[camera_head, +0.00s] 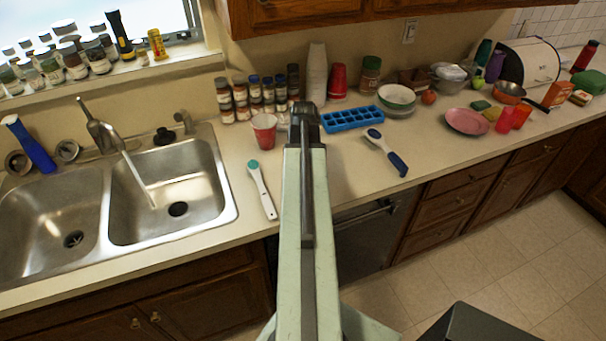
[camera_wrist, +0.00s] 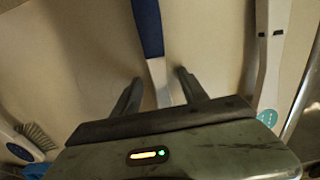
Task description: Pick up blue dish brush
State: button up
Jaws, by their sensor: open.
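In the wrist view, a brush-like tool with a blue handle (camera_wrist: 148,25) and a whitish neck lies on the counter. Its neck runs between the fingers of my gripper (camera_wrist: 158,88), which is open with a gap on both sides; its far end is hidden behind the gripper body. In the head view my arm covers this spot. A second blue-handled brush (camera_head: 387,150) lies to the right of my arm in the head view; bristles and blue-white parts at the wrist view's lower left (camera_wrist: 30,143) seem to be its head. I cannot tell for certain which is the task's brush.
A white brush with a teal head (camera_head: 261,188) lies left of my arm, also right in the wrist view (camera_wrist: 265,65). The sink (camera_head: 225,190) is further left. A blue ice tray (camera_head: 352,118), red cup (camera_head: 264,132) and spice jars (camera_head: 255,95) stand behind.

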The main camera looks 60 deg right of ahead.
jog(key=shift+r, duration=0.1)
grip_shut()
notch_tip(320, 180, up, 10)
jog(key=p, duration=1)
